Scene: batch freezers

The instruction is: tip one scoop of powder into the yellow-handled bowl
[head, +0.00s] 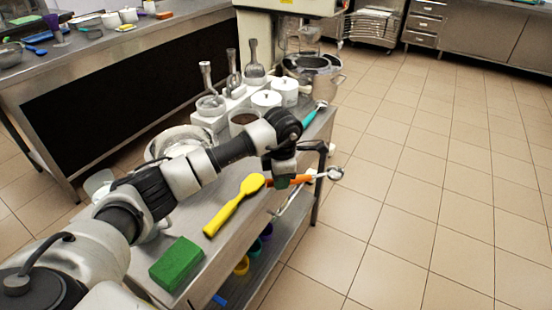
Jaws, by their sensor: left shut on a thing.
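My left gripper (284,178) is over the right edge of the steel cart, pointing down. It is shut on an orange-handled scoop (301,180), whose round metal end (335,173) sticks out to the right past the cart edge. I cannot tell what is in the scoop. A metal bowl (178,136) is partly hidden behind my left arm, and I see no yellow handle on it. A white-rimmed container with a brownish inside (243,117) stands behind the arm; I cannot tell whether it holds powder. My right gripper is not in view.
A yellow spatula (235,205) and a green sponge (177,264) lie on the cart top (215,255). White lidded jars (266,99), a steel pot (313,72) and a teal-handled tool (314,113) are farther back. The tiled floor (420,200) at right is clear.

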